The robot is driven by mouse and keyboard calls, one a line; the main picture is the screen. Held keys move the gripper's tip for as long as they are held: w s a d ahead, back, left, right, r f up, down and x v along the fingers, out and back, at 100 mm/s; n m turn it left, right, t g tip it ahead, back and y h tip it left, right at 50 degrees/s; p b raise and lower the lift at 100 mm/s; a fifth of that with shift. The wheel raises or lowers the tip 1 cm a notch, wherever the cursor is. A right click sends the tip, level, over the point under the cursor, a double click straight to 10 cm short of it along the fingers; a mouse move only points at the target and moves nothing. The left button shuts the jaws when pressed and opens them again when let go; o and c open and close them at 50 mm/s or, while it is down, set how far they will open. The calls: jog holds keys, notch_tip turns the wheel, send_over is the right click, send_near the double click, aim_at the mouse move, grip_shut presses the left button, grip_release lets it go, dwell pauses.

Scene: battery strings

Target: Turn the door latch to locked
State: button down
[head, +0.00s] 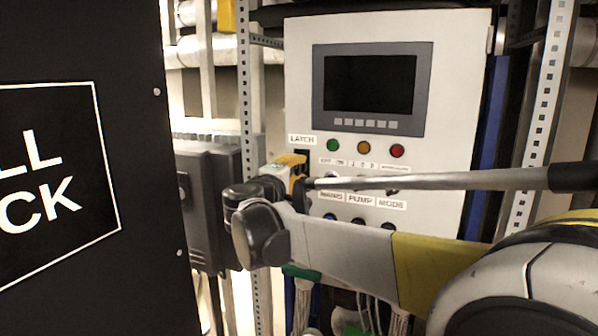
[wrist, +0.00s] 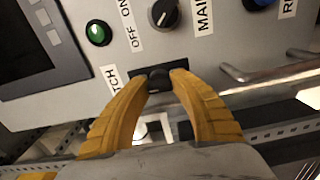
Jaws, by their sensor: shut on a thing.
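The door latch (wrist: 157,79) is a small dark knob on a black plate at the lower edge of the panel in the wrist view. My gripper (wrist: 160,76) has its two yellow fingers closed around it, one tip on each side. In the head view the black latch plate (head: 302,156) shows under the LATCH label (head: 301,140), at the left edge of the pale door (head: 464,80). My gripper (head: 298,178) is in front of it there and hides the knob. I cannot tell the latch's exact angle.
The door carries a dark screen (head: 370,85), green, amber and red lamps (head: 364,147) and several knobs. A metal handle (wrist: 265,72) sticks out near the latch in the wrist view. A grey box (head: 207,200) and a black panel (head: 150,200) stand to the left.

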jog(key=shift+n, duration=0.4)
jog(key=c, duration=1.1)
grip_release()
jog(key=v, duration=1.2)
